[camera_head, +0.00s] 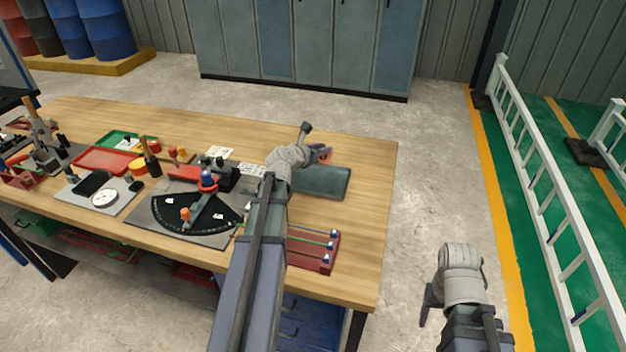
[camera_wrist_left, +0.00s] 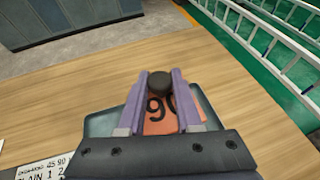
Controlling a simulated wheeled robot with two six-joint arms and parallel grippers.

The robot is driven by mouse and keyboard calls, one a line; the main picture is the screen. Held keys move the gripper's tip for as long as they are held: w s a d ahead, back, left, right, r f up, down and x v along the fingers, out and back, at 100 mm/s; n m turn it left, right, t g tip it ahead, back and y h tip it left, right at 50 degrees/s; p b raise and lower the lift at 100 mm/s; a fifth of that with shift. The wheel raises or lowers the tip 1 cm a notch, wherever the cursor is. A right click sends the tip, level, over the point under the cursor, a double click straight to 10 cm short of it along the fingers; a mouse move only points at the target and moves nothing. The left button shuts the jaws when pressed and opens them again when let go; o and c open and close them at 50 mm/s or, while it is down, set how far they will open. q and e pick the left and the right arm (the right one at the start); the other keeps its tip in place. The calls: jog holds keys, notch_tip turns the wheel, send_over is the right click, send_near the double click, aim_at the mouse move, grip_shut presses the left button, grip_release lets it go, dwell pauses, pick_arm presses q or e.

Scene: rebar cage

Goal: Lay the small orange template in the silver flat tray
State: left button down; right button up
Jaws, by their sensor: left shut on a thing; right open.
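The small orange template (camera_wrist_left: 158,121) carries black digits, partly hidden by my fingers, and a dark round knob (camera_wrist_left: 160,82). My left gripper (camera_wrist_left: 160,95) is shut on it. In the head view a bit of orange (camera_head: 326,158) shows at my left gripper (camera_head: 318,151), near the far edge of the flat tray (camera_head: 320,183). The tray looks grey-green and empty where visible; in the left wrist view it (camera_wrist_left: 103,124) shows behind and beside the template. I cannot tell whether they touch. My right gripper (camera_head: 428,302) is open and empty, off the table's right side.
A dark angle plate (camera_head: 160,222) with a pivoting arm and a red rack with rods (camera_head: 328,252) lie left of and below the tray. A red tray (camera_head: 105,160) and tools crowd the left. The wooden table (camera_head: 372,190) is bare at its right end.

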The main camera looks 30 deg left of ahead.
aim_at(320, 178)
pick_arm(q)
jog(key=shift+f+b, duration=4.9)
jog(key=shift+f, duration=0.15)
jog(key=shift+r, duration=0.1)
